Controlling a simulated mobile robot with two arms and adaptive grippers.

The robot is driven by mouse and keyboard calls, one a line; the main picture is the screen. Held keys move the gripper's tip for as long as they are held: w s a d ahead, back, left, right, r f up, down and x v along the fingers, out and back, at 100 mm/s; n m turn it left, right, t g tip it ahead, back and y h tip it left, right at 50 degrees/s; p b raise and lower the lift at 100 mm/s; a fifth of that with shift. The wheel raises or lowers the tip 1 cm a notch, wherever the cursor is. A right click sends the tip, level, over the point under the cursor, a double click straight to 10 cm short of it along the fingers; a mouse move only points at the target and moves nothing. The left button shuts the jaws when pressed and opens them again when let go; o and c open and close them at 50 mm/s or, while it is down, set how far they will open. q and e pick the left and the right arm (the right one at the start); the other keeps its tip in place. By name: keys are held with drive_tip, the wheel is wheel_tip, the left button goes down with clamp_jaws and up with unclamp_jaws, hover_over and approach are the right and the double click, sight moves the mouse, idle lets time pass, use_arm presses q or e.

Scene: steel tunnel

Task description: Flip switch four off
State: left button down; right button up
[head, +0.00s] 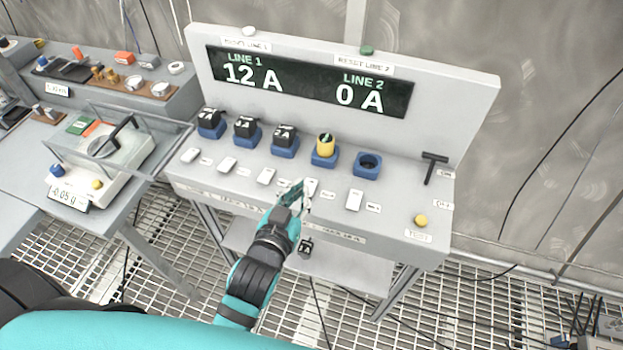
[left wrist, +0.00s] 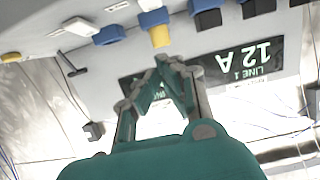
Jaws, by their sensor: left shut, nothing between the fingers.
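A grey sloped console (head: 405,215) carries a row of white rocker switches. The fourth switch from the left (head: 311,186) is partly hidden beside my fingers; I cannot tell its position. My left gripper (head: 297,186) is shut and empty, at the left of that switch; I cannot tell whether it touches it. The shut fingertips (left wrist: 165,64) also show in the left wrist view, with the yellow plug (left wrist: 160,37) just past them. In the head view this yellow plug (head: 325,145) sits in the fourth blue socket. My right gripper is in neither view.
The display (head: 305,82) reads LINE 1 12 A and LINE 2 0 A. Black plugs (head: 284,135) fill three sockets; the fifth socket (head: 368,163) is empty. A fifth switch (head: 355,199), a black T-handle (head: 433,165) and a yellow button (head: 420,220) lie to the right.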

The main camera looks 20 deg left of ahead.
use_arm(q)
drive_tip(key=p, duration=0.1)
hover_over(312, 188)
drive_tip(key=s, duration=0.1)
drive_tip(key=shift+f, duration=0.7)
drive_tip(key=f, duration=0.3)
drive_tip(key=shift+w+f+p, duration=0.25)
drive_tip(key=shift+w+p, duration=0.05)
drive_tip(key=shift+w, duration=0.05)
drive_tip(key=shift+f, duration=0.5)
drive_tip(key=shift+r+p, duration=0.15)
drive_tip(key=shift+p, duration=0.2)
drive_tip(key=shift+w+f+g+p, duration=0.15)
drive_tip(key=shift+f+g+p, duration=0.4)
drive_tip(key=shift+p, duration=0.5)
drive_tip(key=shift+r, duration=0.1)
